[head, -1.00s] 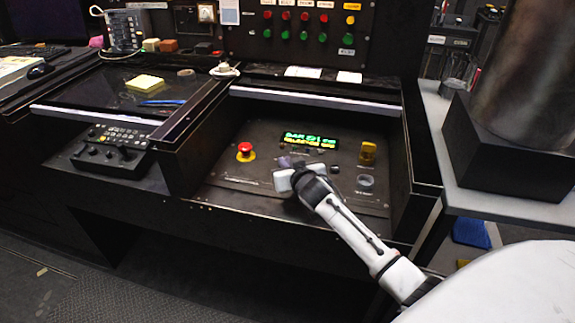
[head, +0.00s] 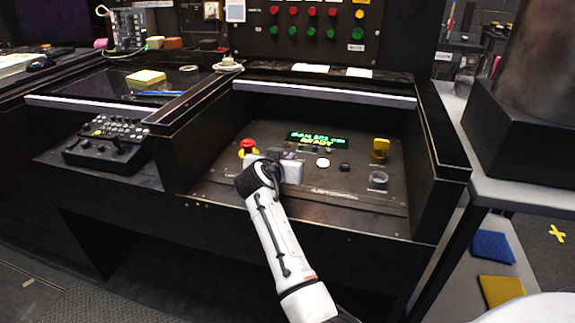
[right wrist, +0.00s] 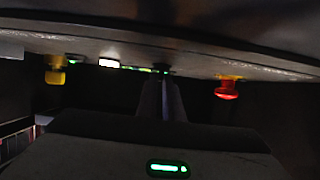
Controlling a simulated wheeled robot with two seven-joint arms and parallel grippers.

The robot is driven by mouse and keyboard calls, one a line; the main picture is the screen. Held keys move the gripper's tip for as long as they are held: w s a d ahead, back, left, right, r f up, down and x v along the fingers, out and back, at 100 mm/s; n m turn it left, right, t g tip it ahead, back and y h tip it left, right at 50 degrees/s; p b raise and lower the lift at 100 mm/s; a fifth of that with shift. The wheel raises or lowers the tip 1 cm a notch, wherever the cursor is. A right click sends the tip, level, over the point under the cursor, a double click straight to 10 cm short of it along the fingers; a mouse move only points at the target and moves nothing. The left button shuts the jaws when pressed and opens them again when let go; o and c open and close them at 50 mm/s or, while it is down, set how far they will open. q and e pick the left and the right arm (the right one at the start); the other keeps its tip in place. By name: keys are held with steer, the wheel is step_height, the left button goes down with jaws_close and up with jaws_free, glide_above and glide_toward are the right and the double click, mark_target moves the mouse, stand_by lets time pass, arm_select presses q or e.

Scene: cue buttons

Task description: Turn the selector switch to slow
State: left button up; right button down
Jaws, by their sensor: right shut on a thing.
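The right gripper (head: 283,157) is at the left-middle of the sloped control panel (head: 235,185), just right of the red emergency button (head: 248,146). Its fingers, also in the right wrist view (right wrist: 163,90), are together and reach the panel face. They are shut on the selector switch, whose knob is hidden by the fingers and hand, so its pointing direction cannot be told. The display (head: 317,139) above shows green text with a yellow lower line that reads READY. The left gripper is out of view.
Right of the gripper are a lit white button (head: 323,163), a dark button (head: 345,167), a yellow switch (head: 380,149) and a clear round cover (head: 378,179). The console's raised side walls flank the panel. A black control box (head: 107,142) sits to the left.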

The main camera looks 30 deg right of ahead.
stand_by(0.3)
steer(key=c, duration=1.9)
jaws_free()
